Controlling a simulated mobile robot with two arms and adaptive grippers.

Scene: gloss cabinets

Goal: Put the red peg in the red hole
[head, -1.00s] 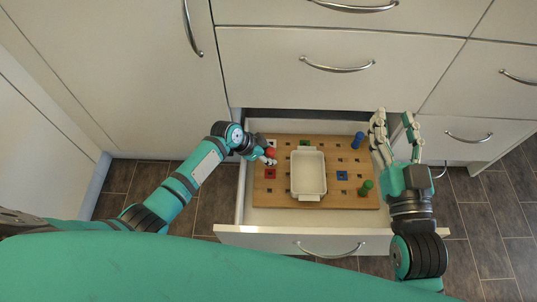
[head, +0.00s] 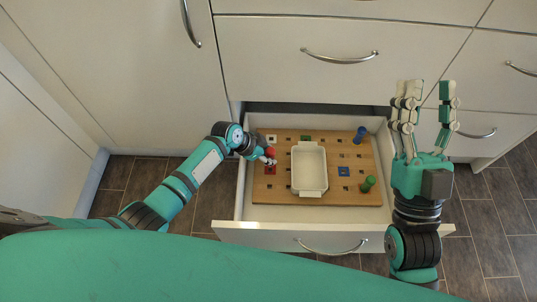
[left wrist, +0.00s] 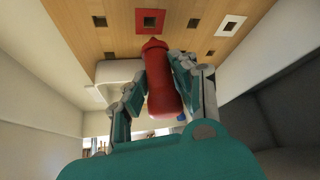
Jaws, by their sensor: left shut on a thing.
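My left gripper (head: 266,158) is shut on the red peg (head: 270,152) over the left side of the board. In the left wrist view the red peg (left wrist: 161,82) lies between the fingers, its pointed tip towards the board. The red hole (head: 270,170), a red square with a dark centre, is just below the peg in the head view. In the left wrist view the red hole (left wrist: 150,21) is just beyond the tip, and a gap or contact cannot be judged. My right gripper (head: 427,95) is open and empty, right of the drawer.
The wooden board (head: 283,192) lies in an open drawer (head: 228,233). A white dish (head: 308,170) stands mid-board. A blue peg (head: 359,135) and a green peg (head: 368,184) stand at right. White (head: 271,138), green (head: 306,139) and blue (head: 343,171) hole squares also show.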

